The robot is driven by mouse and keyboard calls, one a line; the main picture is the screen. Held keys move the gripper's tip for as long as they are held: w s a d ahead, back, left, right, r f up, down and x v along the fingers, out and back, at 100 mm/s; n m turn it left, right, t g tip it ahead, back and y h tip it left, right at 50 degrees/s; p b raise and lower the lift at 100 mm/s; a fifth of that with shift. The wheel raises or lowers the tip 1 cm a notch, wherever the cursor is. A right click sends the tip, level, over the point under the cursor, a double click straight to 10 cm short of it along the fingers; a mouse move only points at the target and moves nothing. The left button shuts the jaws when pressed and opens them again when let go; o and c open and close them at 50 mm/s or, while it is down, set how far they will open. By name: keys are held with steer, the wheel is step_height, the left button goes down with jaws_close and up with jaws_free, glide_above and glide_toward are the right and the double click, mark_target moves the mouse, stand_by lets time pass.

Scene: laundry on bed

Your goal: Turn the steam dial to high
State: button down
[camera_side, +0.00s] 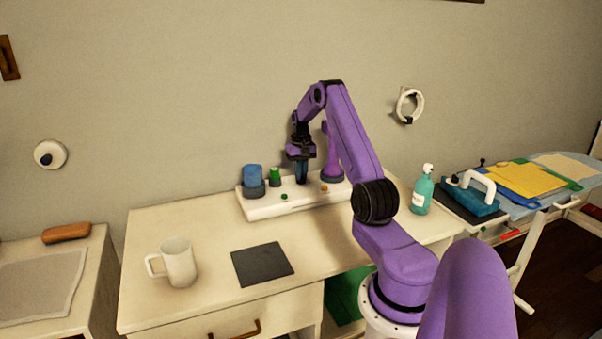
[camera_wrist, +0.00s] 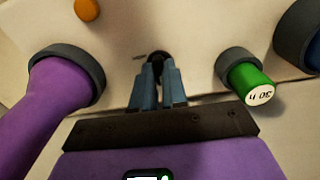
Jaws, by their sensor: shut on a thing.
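A white panel (camera_side: 270,209) stands at the back of the desk. My gripper (camera_side: 301,181) points straight down onto its middle. In the wrist view, the blue-grey fingers of my gripper (camera_wrist: 158,72) are close together around a small dark round knob (camera_wrist: 158,56), which looks like the dial. A faint dark mark lies on the panel beside it. The fingers hide most of the knob, so its setting cannot be read. In the side view, the knob is hidden behind the fingers.
Blue (camera_side: 253,175), green (camera_side: 275,175) and purple (camera_side: 331,163) cylinders stand in dark collars on the panel, beside my gripper. An orange button (camera_side: 324,188) sits near its front. A mug (camera_side: 178,263) and dark mat (camera_side: 262,264) lie forward; a bottle (camera_side: 423,192) stands right.

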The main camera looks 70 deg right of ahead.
steer(key=m, duration=1.3)
steer(key=shift+m, duration=0.3)
steer(key=m, duration=0.5)
steer(key=shift+r, duration=0.1)
steer(key=shift+m, duration=2.4)
steer(key=c, duration=1.2)
jaws_free()
steer(key=shift+o, duration=0.2)
step_height(320, 180, up, 17)
steer(key=shift+r, duration=0.2)
